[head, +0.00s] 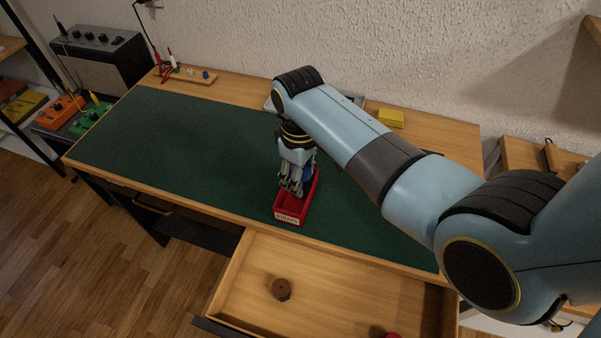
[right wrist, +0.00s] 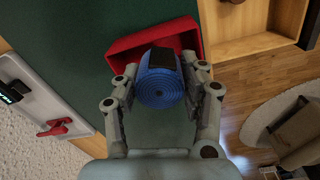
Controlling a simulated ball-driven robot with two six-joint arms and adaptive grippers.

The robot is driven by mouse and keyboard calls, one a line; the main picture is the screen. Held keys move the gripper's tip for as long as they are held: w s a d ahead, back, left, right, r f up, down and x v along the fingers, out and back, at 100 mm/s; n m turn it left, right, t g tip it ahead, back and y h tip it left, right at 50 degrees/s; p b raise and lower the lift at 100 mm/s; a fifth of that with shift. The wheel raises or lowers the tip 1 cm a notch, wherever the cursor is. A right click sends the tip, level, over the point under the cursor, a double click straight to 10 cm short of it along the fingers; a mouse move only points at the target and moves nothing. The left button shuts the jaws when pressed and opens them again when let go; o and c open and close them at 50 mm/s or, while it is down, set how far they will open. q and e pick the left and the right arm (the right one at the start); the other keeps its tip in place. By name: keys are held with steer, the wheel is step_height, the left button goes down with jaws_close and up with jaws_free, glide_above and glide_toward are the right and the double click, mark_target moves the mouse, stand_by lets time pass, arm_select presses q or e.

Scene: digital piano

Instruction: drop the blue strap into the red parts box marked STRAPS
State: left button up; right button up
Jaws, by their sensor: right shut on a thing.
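The blue strap (right wrist: 160,88) is a rolled coil with a black patch, held between the fingers of my right gripper (right wrist: 158,72). In the head view my right gripper (head: 292,188) points down over the red parts box (head: 304,212), and only a sliver of blue shows beside the fingers. The box is open-topped, sits on the green mat near the bench's front edge, and has a STRAPS label on its front. In the right wrist view the red box (right wrist: 196,38) lies beyond the strap, partly hidden by it. My left gripper is not in view.
An open drawer (head: 330,285) below the bench front holds a brown round thing (head: 281,289) and a partly seen red thing (head: 392,335). A wooden tray (head: 187,77) with tools and a yellow block (head: 391,118) stand at the back. The mat's left side is clear.

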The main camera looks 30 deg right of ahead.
steer(key=o, duration=1.3)
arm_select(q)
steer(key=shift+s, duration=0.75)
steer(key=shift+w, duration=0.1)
arm_select(e)
steer(key=shift+r, duration=0.1)
steer(key=shift+r, duration=0.25)
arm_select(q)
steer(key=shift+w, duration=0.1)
arm_select(e)
step_height(320, 180, up, 11)
steer(key=shift+a+r, duration=0.1)
steer(key=shift+r, duration=0.1)
